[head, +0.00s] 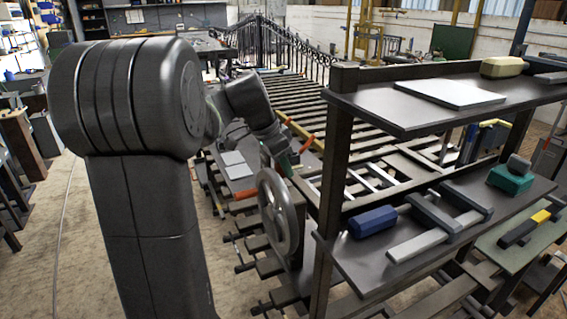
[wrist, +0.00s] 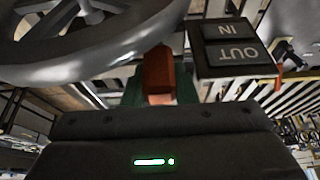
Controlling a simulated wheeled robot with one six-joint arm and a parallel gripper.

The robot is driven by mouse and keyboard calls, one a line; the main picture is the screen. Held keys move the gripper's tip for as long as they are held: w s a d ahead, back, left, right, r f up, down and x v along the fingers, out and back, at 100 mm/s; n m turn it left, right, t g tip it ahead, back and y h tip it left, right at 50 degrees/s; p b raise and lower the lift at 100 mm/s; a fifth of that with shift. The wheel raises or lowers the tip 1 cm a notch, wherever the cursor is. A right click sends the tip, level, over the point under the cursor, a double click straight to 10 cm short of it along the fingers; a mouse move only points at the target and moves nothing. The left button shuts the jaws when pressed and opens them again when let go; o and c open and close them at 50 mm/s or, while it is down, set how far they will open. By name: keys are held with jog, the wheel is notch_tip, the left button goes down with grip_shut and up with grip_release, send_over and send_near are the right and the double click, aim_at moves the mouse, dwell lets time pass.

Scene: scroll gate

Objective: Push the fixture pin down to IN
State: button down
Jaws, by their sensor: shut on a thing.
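My gripper (head: 278,150) is in the middle of the head view, beside the grey handwheel. In the wrist view its green fingers (wrist: 160,92) stand on either side of a red-orange block, which I take to be the handle of the fixture pin (wrist: 157,70). The fingers are shut on it. A dark plate with the words IN and OUT (wrist: 236,58) is just right of the pin and reads upside down there. The pin's lower part and its seat are hidden, so I cannot tell its height against the marks.
The grey handwheel (head: 279,213) is close to my gripper and fills the upper left of the wrist view (wrist: 85,62). A slatted bench (head: 290,98) lies behind.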

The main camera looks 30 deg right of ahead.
jog(key=shift+f, duration=0.25)
jog(key=c, duration=1.2)
grip_release()
jog(key=shift+o, duration=0.2)
jog(key=v, duration=1.4)
jog(key=shift+d, duration=0.1)
jog(key=p+x, duration=0.1)
jog(key=x, duration=1.2)
jog(key=shift+d+r, duration=0.15)
jog(key=shift+r+p, duration=0.5)
jog(key=shift+r, duration=0.15)
